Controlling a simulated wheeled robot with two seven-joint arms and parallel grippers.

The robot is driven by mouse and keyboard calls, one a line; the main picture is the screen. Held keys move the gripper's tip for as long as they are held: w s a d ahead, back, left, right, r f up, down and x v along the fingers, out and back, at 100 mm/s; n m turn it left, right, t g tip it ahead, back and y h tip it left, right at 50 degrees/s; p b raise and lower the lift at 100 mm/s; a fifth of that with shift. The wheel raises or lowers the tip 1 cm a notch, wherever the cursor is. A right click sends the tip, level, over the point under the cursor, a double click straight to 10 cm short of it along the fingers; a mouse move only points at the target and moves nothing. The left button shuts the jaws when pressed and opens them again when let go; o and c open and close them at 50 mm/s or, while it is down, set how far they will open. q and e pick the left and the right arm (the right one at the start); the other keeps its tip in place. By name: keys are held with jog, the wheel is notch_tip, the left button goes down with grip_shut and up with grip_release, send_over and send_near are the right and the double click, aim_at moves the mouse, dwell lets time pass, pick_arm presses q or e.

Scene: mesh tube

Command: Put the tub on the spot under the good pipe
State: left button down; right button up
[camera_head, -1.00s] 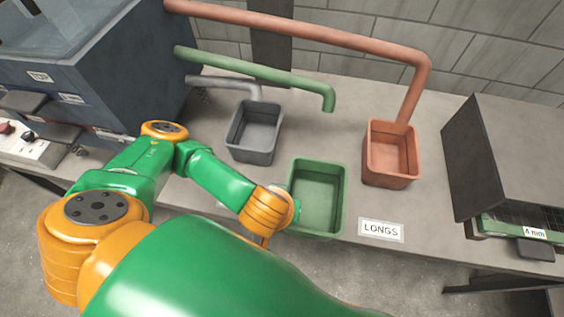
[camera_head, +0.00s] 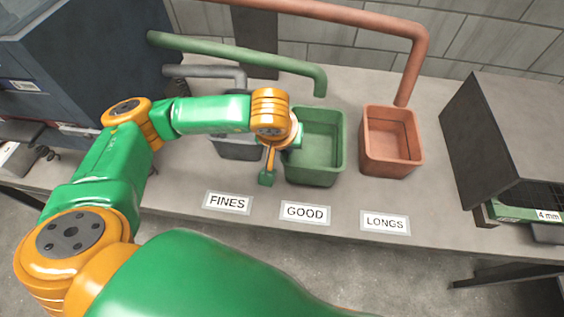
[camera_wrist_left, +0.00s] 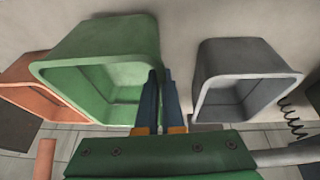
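The green tub (camera_head: 328,173) is upright behind the GOOD label (camera_head: 305,213), with its opening just in front of and below the mouth of the green pipe (camera_head: 319,88). I cannot tell whether its base touches the bench. My left gripper (camera_wrist_left: 161,78) is at the tub's side wall nearest the grey tub. In the left wrist view its two blue fingers are close together with the wall of the green tub (camera_wrist_left: 98,42) between them. In the head view the fingertips are mostly hidden behind the wrist. My right gripper is not in view.
The grey tub (camera_head: 240,152) stands left, partly behind my arm, near the grey pipe (camera_head: 205,72). The red tub (camera_head: 390,165) stands close on the right under the red pipe (camera_head: 413,70). FINES (camera_head: 228,203) and LONGS (camera_head: 385,222) labels lie in front. A dark box (camera_head: 500,140) stands far right.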

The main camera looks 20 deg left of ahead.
pick_arm(q)
jog(key=w, duration=0.1)
jog(key=w+a, duration=0.1)
jog(key=w, duration=0.3)
jog(key=shift+w+a+f, duration=0.1)
jog(key=shift+w+a, duration=0.15)
jog(key=shift+a, duration=0.05)
jog(key=b+x, duration=0.2)
jog(key=shift+s+f+b, duration=0.15)
jog(key=shift+b, duration=0.15)
jog(key=c, duration=1)
grip_release()
jog(key=shift+s, duration=0.1)
jog(key=v, duration=0.7)
